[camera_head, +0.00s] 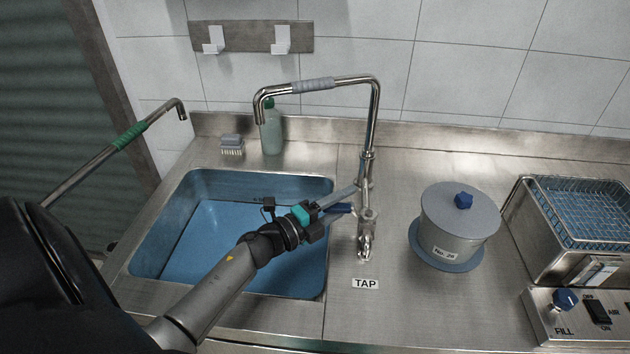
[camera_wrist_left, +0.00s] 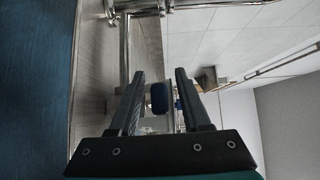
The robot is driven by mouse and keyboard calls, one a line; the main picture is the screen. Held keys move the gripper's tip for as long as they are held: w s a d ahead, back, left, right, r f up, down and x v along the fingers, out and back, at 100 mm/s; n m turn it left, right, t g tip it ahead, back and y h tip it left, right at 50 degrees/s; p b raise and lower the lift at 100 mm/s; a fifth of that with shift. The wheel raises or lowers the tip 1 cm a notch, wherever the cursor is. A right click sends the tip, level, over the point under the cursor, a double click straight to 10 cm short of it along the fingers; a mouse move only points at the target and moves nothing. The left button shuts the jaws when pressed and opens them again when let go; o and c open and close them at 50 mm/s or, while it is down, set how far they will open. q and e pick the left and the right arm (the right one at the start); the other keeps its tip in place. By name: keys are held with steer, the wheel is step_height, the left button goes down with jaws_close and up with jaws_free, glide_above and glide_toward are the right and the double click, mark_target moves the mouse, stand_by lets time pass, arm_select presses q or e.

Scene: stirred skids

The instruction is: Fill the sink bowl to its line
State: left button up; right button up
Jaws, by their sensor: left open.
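The sink bowl (camera_head: 190,215) is blue inside and set into the steel counter; I cannot make out a fill line, and my left arm hides part of it. The chrome tap (camera_head: 367,150) stands at its right, its spout with a grey sleeve bent over the bowl's back. No stream shows at the spout. My left gripper (camera_head: 338,204) is open beside the tap's lower body. A blue tap handle (camera_head: 340,210) is by its fingers; in the left wrist view a blue piece (camera_wrist_left: 160,98) shows between the fingers. Contact is unclear. My right gripper is out of view.
A lidded grey pot (camera_head: 455,225) stands right of the tap. Beyond it are a wire basket (camera_head: 585,210) and a panel with a FILL knob (camera_head: 565,300). A bottle (camera_head: 270,130) and brush (camera_head: 231,143) stand behind the bowl. A green-sleeved bent pipe (camera_head: 130,135) rises at left.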

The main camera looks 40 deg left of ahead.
arm_select(q)
steer(key=v, duration=1.4)
steer(key=shift+s+r, duration=0.15)
steer(key=shift+s, duration=0.05)
steer(key=shift+a, duration=0.1)
